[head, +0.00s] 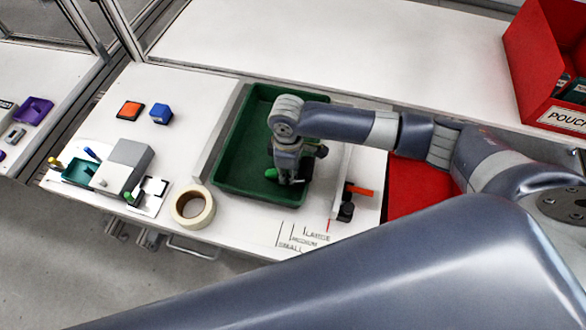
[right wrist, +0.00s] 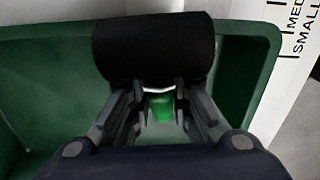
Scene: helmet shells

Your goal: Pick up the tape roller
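The tape roller appears to be the tool with a black cylinder (right wrist: 153,48) and a green part (right wrist: 162,108) in the right wrist view. Its black cylinder lies across, just past my right fingertips, and the green part shows between the fingers. In the head view a green handle end (head: 271,173) pokes out left of my right gripper (head: 289,178), which points down into the green tray (head: 222,165). My left gripper is not in view.
A beige tape roll (head: 193,207) lies left of the tray. Red bins (head: 420,187) stand to the right. The tray walls surround my right gripper.

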